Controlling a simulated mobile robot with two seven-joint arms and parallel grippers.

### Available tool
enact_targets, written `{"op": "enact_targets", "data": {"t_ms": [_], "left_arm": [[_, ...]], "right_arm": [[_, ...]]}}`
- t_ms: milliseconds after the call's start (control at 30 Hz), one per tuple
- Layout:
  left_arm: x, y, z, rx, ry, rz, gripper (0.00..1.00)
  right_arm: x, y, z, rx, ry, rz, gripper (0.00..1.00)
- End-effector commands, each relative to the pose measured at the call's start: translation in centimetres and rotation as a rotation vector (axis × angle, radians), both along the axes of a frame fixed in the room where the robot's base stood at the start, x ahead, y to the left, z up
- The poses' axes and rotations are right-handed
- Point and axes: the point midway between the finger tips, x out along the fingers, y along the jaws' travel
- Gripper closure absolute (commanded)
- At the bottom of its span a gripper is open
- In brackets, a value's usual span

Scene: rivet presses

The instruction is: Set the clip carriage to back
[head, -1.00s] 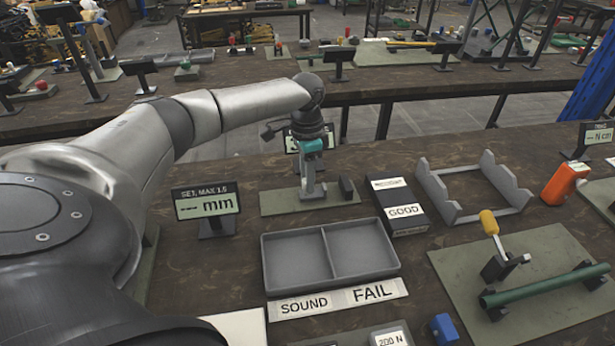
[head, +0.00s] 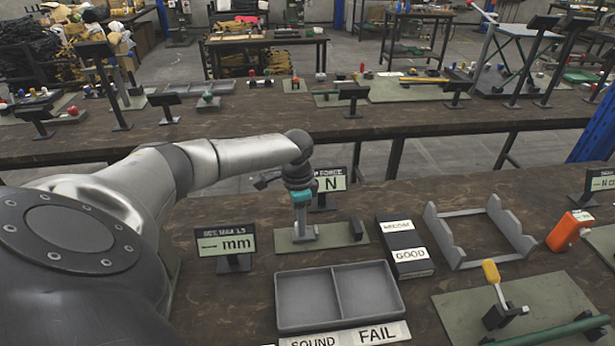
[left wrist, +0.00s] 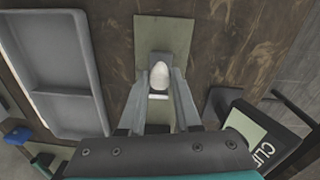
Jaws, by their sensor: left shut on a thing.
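My left gripper (head: 304,232) points down over a small green mat (head: 335,239) on the workbench. In the left wrist view its two grey fingers (left wrist: 159,95) close in on both sides of a grey block with a pale egg-shaped knob (left wrist: 160,74). I take this to be the clip carriage. In the head view the fingers mostly cover it. A display (left wrist: 262,140) beginning "CLI" shows in the left wrist view. My right gripper is not in view.
A two-compartment grey tray (head: 335,295) lies in front of the mat. A "mm" display (head: 226,243) stands to the left and an "N" display (head: 330,181) behind. A dark box marked GOOD (head: 405,248) and a grey cradle (head: 480,230) are to the right.

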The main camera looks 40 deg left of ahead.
Motion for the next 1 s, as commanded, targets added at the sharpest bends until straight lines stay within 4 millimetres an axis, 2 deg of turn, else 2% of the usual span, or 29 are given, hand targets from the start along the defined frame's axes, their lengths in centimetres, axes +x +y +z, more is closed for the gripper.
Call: {"op": "enact_targets", "data": {"t_ms": [333, 367, 600, 867, 1000], "left_arm": [[-0.5, 0.4, -0.1, 0.005, 0.011, 0.001, 1.00], [-0.5, 0.4, -0.1, 0.006, 0.012, 0.002, 0.67], [-0.4, 0.3, -0.1, 0.004, 0.008, 0.001, 0.40], [-0.3, 0.3, 0.0, 0.003, 0.005, 0.000, 0.38], [-0.2, 0.3, 1.0, 0.002, 0.002, -0.001, 0.38]], "right_arm": [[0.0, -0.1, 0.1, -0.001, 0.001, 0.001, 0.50], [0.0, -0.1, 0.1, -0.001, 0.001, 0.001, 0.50], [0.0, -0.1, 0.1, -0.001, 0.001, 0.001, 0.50], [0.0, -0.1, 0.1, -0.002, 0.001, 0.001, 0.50], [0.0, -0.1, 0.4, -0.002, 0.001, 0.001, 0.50]]}}
